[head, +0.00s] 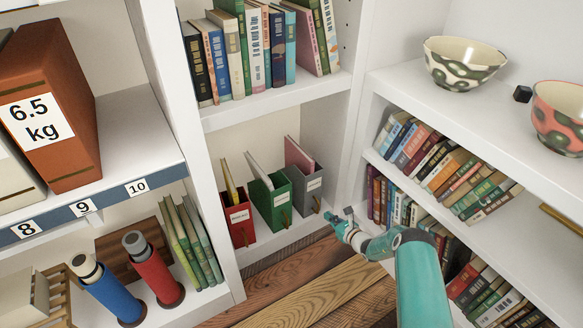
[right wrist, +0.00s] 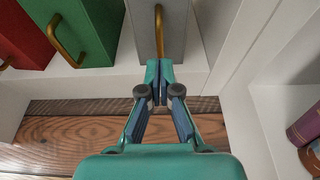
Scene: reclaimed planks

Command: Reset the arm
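My right arm reaches in from the bottom right of the head view. Its teal right gripper (head: 332,217) is just in front of the grey box file (head: 308,184) on the lower shelf. In the right wrist view the fingers (right wrist: 160,72) are together, with nothing seen between them. The grey box's brass handle (right wrist: 158,30) ends right at the fingertips; I cannot tell whether they touch it. My left gripper is not in view.
A green box file (head: 271,205) and a red one (head: 239,219) stand left of the grey one. Shelf uprights and a right-hand bookcase (head: 400,85) hem the gripper in. Two bowls (head: 463,75) (head: 562,130) stand on its top. Wooden floor (head: 320,285) is free below.

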